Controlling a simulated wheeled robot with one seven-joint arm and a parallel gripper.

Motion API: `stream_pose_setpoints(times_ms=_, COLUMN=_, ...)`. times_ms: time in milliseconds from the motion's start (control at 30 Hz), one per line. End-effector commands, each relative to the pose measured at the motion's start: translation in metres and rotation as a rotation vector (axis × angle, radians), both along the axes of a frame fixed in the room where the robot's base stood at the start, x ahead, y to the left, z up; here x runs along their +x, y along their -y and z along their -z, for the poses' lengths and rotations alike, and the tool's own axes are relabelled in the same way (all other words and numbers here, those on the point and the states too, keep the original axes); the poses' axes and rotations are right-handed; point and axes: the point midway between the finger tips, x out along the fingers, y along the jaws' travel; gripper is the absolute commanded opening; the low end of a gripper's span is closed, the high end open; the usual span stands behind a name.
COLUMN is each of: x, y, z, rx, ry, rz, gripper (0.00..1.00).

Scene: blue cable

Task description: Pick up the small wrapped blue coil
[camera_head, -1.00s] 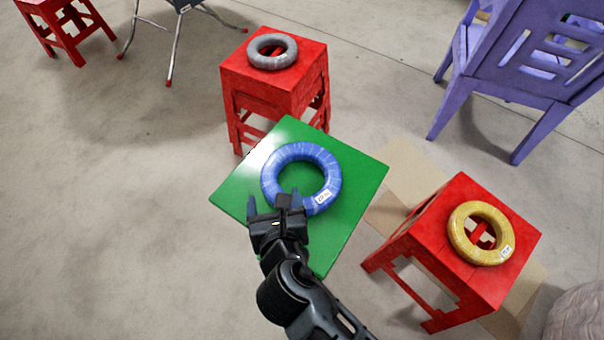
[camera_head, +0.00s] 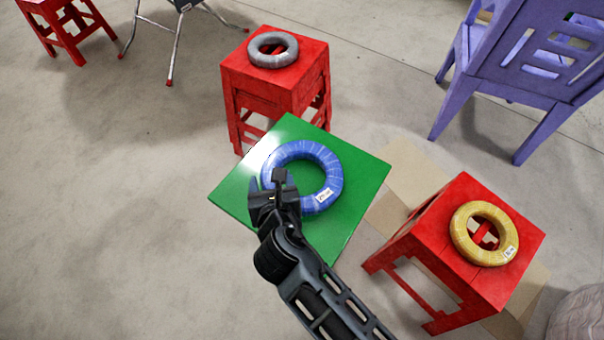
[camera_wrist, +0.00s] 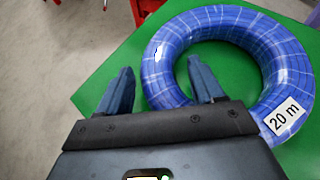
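The wrapped blue coil (camera_head: 327,172) lies flat on a green square table (camera_head: 355,200), with a white label on its near right side. In the wrist view the coil (camera_wrist: 163,75) fills the upper right and its label reads "20 m". My gripper (camera_head: 268,186) is over the coil's left side in the head view and hides part of it. In the wrist view my gripper (camera_wrist: 160,88) is open, its two fingers well apart. The right finger overlaps the coil's inner edge and the left finger is outside the ring, over the green top. Nothing is held.
A grey coil (camera_head: 258,57) lies on a red stool (camera_head: 275,88) behind the table. A yellow coil (camera_head: 461,236) lies on another red stool (camera_head: 440,255) at right. A purple chair (camera_head: 500,80) stands at upper right. The floor at left is clear.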

Motion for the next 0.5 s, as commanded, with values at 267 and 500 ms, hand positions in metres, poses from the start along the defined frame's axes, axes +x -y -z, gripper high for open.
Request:
stream_pose_setpoints(times_ms=267, x=-0.0004, y=-0.0003, z=0.0002, rx=0.0, ry=0.0, rz=-0.001, gripper=0.4)
stream_pose_setpoints(times_ms=500, x=-0.0007, y=-0.0002, z=0.0006, rx=0.0, ry=-0.001, rz=-0.001, gripper=0.17)
